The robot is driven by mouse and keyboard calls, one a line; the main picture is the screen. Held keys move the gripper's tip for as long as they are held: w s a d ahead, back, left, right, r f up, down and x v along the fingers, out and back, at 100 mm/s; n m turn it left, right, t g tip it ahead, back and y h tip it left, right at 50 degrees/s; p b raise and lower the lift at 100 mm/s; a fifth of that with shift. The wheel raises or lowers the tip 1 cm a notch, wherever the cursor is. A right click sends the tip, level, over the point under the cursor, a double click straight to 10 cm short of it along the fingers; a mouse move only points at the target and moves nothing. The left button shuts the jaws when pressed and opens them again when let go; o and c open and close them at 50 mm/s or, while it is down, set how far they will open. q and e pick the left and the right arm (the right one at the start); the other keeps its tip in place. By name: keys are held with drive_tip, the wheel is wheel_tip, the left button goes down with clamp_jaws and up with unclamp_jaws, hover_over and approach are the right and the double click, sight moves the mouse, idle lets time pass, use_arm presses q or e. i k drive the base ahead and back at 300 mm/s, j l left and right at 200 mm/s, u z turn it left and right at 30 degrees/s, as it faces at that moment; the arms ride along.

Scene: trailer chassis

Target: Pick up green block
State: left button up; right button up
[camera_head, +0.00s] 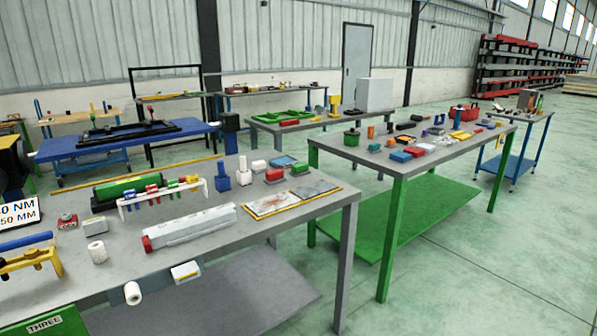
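Several green things are in view, and I cannot tell which one is the green block. A small green block-like piece (300,168) lies at the back right of the near grey table (300,210), close to a red piece (275,175). A green box-like piece (352,138) stands at the left end of the green-legged table (340,152). A long green item (120,188) lies behind a white rack (160,193) on the near table. Neither of my grippers shows in the head view.
The near table also holds a long white box (190,226), flat panels (290,197), a blue piece (222,180) and a white roll (97,251). A blue table (75,148) stands behind. Clear floor (480,270) lies at the right.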

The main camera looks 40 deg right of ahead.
sight(300, 169)
drive_tip(key=i+l+u, duration=0.15)
drive_tip(key=l+u, duration=0.25)
drive_tip(key=l, duration=1.45)
drive_tip(key=k+l+u, duration=0.1)
drive_tip(key=l+u, duration=0.35)
drive_tip(key=l, duration=1.35)
